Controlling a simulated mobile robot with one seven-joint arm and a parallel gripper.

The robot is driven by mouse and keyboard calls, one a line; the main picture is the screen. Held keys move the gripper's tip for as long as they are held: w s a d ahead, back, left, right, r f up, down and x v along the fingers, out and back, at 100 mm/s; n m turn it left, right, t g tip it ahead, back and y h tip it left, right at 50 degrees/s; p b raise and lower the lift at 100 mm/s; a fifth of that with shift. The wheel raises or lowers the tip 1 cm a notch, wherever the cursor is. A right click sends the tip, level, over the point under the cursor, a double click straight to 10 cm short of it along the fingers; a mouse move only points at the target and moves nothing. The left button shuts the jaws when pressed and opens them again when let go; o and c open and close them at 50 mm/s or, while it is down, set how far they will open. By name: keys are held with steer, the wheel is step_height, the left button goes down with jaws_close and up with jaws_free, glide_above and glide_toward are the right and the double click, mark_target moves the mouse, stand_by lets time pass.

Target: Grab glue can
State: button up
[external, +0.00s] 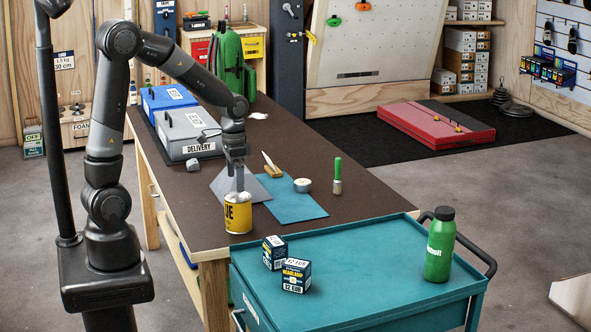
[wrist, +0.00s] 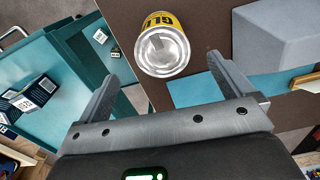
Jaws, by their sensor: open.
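The glue can (external: 238,215) is a yellow can with dark lettering and a bare metal top. It stands upright near the front end of the dark workbench. My gripper (external: 238,187) is pointed down just above the can's top in the external view. In the wrist view the can (wrist: 163,48) shows its silver lid, ahead of my open gripper (wrist: 165,72) and roughly between its two fingers. Nothing is between the fingers' pads that I can see as held. The exact gap between fingertips and can is hard to tell.
A teal cart (external: 350,262) stands against the bench front, with two small boxes (external: 296,276) and a green bottle (external: 440,245) on it. Beside the can lie a blue sheet (external: 290,203), a tape roll (external: 302,185) and a green-handled brush (external: 337,175). A grey delivery box (external: 190,135) stands behind.

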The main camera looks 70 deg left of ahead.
mark_target(236, 197)
step_height(236, 197, down, 6)
steer(key=shift+r, duration=0.25)
steer(key=shift+w+a+f, duration=0.1)
steer(key=shift+w+f, duration=0.05)
steer(key=shift+f, duration=1.25)
steer(key=shift+w+f, duration=0.1)
steer(key=shift+f, duration=1.25)
steer(key=shift+c, duration=0.5)
steer(key=c, duration=1.3)
